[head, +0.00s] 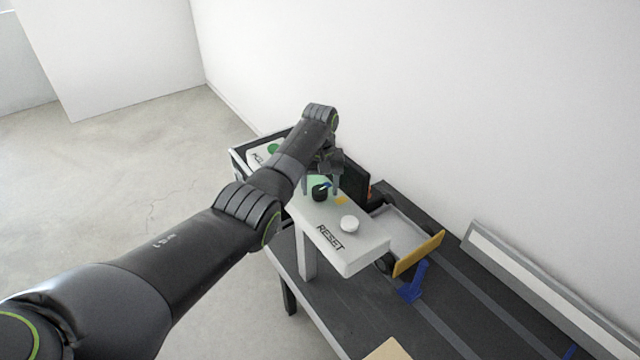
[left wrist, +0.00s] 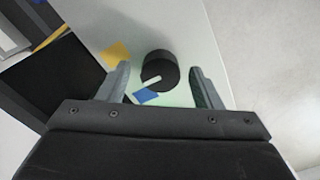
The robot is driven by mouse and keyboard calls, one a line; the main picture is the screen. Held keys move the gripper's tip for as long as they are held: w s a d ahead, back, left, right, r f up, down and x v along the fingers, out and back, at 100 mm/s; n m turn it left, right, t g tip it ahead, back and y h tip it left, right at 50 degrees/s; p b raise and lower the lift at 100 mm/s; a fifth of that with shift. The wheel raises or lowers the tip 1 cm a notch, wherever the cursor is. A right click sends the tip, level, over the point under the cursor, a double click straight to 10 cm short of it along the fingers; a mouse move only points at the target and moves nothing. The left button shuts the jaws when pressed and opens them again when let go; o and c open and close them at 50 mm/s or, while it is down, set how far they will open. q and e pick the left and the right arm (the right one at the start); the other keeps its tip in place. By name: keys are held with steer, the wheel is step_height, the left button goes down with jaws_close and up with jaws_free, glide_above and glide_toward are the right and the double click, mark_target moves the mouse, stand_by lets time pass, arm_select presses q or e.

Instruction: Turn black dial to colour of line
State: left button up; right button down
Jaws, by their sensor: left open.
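The black dial (head: 319,195) stands on the white RESET panel (head: 365,245), and it also shows in the left wrist view (left wrist: 160,66). My left gripper (head: 321,185) is open above the panel at the dial. In the left wrist view its fingers (left wrist: 161,82) are on either side of the dial, with gaps visible. My right gripper is not in view. I cannot make out which line sets the colour.
A white round button (head: 349,223) is on the same panel near the RESET lettering. A green button (head: 273,149) is on a box behind the arm. A yellow plate (head: 418,254) and a blue bracket (head: 414,283) stand right of the panel on the dark table (head: 330,315).

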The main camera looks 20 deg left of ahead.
arm_select(q)
steer(key=c, duration=1)
steer(key=shift+m, duration=0.3)
steer(key=m+p, duration=0.1)
steer(key=m, duration=0.1)
steer(key=shift+r+m+p, duration=0.1)
steer(key=shift+m+p, duration=0.2)
steer(key=shift+p, duration=0.05)
steer(key=m+p, duration=0.1)
steer(key=m, duration=0.4)
steer(key=shift+m, duration=0.4)
steer(key=o, duration=1)
